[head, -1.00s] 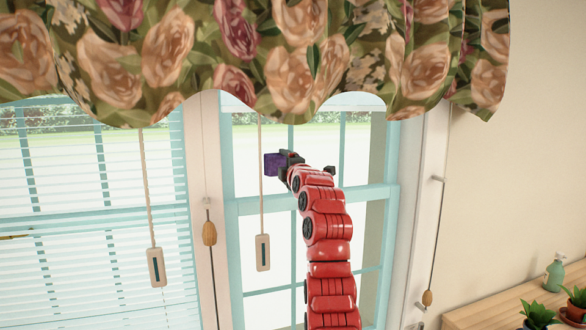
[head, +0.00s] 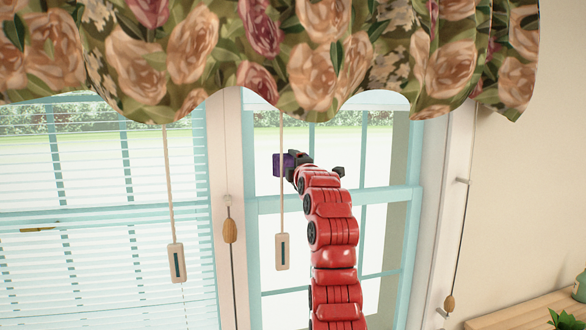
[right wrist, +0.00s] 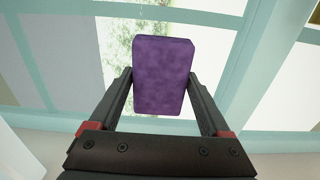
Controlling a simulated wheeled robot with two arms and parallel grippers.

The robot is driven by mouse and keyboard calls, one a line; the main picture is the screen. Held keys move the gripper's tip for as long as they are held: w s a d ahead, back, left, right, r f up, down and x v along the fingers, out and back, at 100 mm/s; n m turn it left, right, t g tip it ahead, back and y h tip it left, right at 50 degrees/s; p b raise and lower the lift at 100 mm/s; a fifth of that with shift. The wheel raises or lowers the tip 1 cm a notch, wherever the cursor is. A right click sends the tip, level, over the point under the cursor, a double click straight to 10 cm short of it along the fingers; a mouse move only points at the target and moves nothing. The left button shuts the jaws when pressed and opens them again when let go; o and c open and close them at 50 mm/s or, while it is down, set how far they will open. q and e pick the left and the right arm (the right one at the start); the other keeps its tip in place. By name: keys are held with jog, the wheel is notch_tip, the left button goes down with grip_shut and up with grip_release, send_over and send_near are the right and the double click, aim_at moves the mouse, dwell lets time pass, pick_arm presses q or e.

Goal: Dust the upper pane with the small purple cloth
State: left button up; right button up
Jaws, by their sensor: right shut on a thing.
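The small purple cloth (head: 282,164) is a block-like pad held at the end of my red right arm in the head view. My right gripper (head: 294,162) is shut on it, and the right wrist view shows the cloth (right wrist: 163,75) between the two dark fingers. The upper pane (head: 356,155) of the right-hand window is behind the cloth and arm. I cannot tell whether the cloth touches the glass. My left gripper is not in view.
A floral valance (head: 270,55) hangs over the window top. A cord with a pale handle (head: 283,252) hangs just beside the cloth. Blinds (head: 90,220) cover the left window. A wooden surface (head: 530,312) with a plant is at lower right.

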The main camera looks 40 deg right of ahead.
jog(key=b+v, duration=0.2)
jog(key=v, duration=0.3)
jog(key=shift+s+a+b, duration=0.15)
jog(key=shift+s+b, duration=0.05)
jog(key=shift+b, duration=0.1)
jog(key=b+v, duration=0.1)
jog(key=v, duration=0.2)
jog(key=shift+r+b, duration=0.1)
jog(key=shift+b, duration=0.25)
